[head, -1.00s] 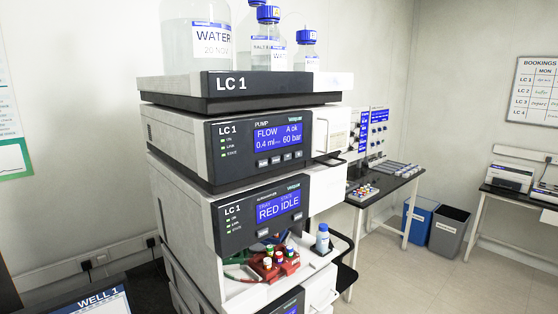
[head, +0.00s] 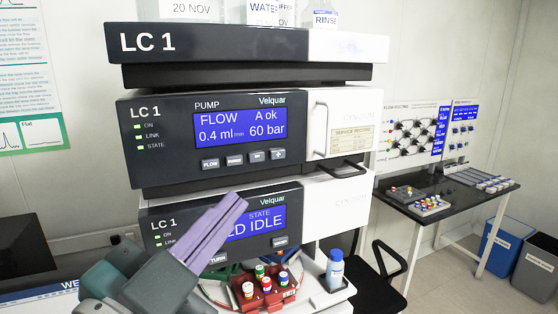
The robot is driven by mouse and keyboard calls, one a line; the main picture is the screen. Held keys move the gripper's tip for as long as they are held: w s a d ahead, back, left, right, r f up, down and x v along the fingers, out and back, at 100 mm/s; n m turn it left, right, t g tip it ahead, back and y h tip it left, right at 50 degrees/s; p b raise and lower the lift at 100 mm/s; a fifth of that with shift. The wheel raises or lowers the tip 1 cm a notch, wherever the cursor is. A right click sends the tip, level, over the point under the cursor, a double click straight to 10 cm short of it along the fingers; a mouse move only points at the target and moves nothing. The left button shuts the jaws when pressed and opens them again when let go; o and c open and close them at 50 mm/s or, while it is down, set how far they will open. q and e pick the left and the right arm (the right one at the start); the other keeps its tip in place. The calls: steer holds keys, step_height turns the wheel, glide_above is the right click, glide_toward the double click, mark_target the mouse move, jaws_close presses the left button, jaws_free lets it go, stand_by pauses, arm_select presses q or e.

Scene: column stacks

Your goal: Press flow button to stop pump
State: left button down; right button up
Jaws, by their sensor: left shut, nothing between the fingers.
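The LC 1 pump module (head: 160,165) is in the middle of the head view. Its blue display (head: 240,130) reads FLOW 0.4 ml/min, A ok, 60 bar. The FLOW button (head: 210,163) is the leftmost in a row of small grey buttons under the display. My left gripper (head: 240,202) comes up from the lower left with its purple fingers shut and empty. The fingertips are below the row of buttons, in front of the lower module's display, and cover part of it. I cannot tell whether they touch that module. My right gripper is not in view.
The lower module (head: 160,212) reads "ED IDLE" beside my fingers. Below it are a red vial rack (head: 265,300) and a blue-capped bottle (head: 335,270). Bottles including RINSE (head: 325,17) stand on top. A handle (head: 321,130) sticks out right of the pump. A black table (head: 450,207) stands right.

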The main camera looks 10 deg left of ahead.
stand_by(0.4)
arm_select(q)
glide_toward(226, 160)
steer(key=shift+d+b+x, duration=0.2)
steer(key=shift+b+x, duration=0.05)
steer(key=shift+x, duration=0.85)
steer(key=shift+d+b+x, duration=0.2)
steer(key=shift+x, duration=0.9)
stand_by(0.4)
steer(key=shift+w+a, duration=0.25)
steer(key=shift+w+a, duration=0.25)
steer(key=shift+w, duration=0.1)
stand_by(0.7)
steer(key=shift+s+d, duration=0.5)
steer(key=shift+s, duration=0.2)
stand_by(0.3)
